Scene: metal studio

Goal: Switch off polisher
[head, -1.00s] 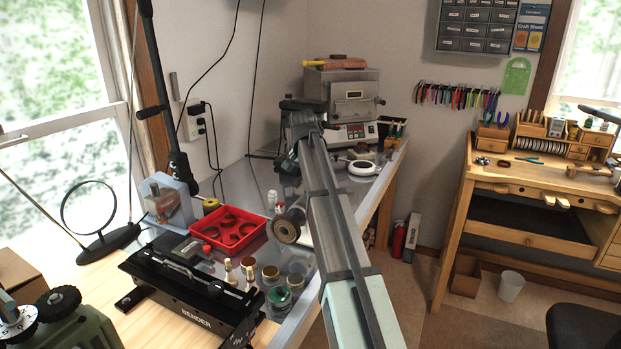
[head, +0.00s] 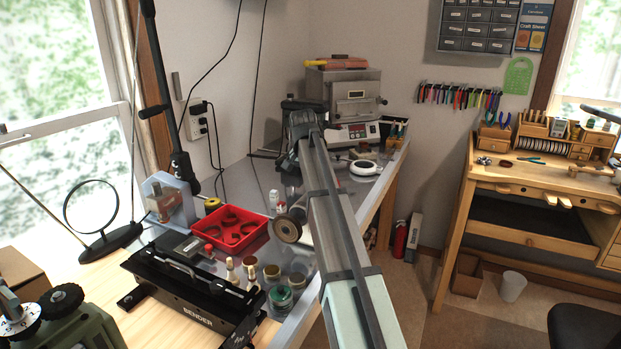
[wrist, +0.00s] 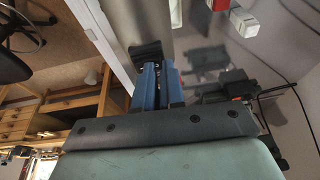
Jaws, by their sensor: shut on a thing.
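A round, tan-and-grey wheel (head: 288,228) on a short shaft shows left of my arm in the head view; it looks like the polisher's buffing wheel. The rest of that machine is hidden behind my arm, and I see no switch. In the wrist view, my gripper (wrist: 150,72) has its blue fingers close together. They are shut on a dark block (wrist: 146,52) at their tips; I cannot tell what part it is. In the head view my arm covers the fingertips.
A red tray (head: 248,240), several small jars (head: 281,297) and a black bender (head: 190,290) crowd the bench left of my arm. A kiln (head: 352,92) stands at the back. Another wooden bench (head: 540,187) is at the right, with open floor between.

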